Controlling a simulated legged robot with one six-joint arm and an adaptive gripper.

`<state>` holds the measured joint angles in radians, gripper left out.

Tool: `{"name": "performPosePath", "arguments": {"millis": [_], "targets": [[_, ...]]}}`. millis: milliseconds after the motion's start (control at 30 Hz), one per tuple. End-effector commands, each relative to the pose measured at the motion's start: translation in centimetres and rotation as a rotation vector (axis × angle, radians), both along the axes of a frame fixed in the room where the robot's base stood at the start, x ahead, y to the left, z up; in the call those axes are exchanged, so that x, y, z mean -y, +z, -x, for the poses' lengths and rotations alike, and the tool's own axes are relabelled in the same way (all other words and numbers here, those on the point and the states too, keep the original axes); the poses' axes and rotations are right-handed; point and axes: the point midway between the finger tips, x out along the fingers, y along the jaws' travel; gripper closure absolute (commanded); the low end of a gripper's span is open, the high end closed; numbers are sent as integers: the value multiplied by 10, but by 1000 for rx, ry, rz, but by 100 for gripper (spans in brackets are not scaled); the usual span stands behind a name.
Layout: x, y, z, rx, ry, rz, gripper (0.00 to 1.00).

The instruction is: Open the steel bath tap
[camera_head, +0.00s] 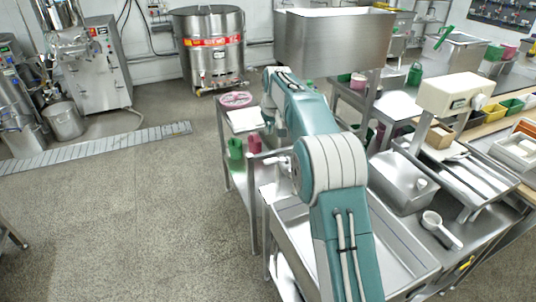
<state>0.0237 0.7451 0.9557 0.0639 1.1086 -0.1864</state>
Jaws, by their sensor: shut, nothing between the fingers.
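A rectangular steel bath (335,45) stands at the upper middle, behind my arm. A small green part (310,84) shows at its lower left, beside my arm; I cannot tell whether it is the tap. A round steel vat (209,50) with a red label band stands farther left; no tap can be clearly made out on it. My teal and grey arm rises from the bottom, bends, and reaches away toward the left side of the rectangular bath.
A low steel stand (222,125) holds a pink bowl and, below, green and pink jugs. A steel sink bench (410,262) with a scoop (440,230) and a cream weighing machine (455,93) lies right. The floor (120,220) at left is clear, crossed by a drain grate (95,146).

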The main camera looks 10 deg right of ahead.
Motion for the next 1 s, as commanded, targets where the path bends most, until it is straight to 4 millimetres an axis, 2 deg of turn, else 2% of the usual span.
{"name": "performPosePath", "arguments": {"millis": [167, 267, 767, 1000], "targets": [[-4, -5, -1, -2, 2, 2, 100], [-5, -16, -5, -3, 2, 2, 100], [-8, -95, -32, -3, 2, 2, 100], [-6, -94, -16, 0, 1, 3, 100]]}}
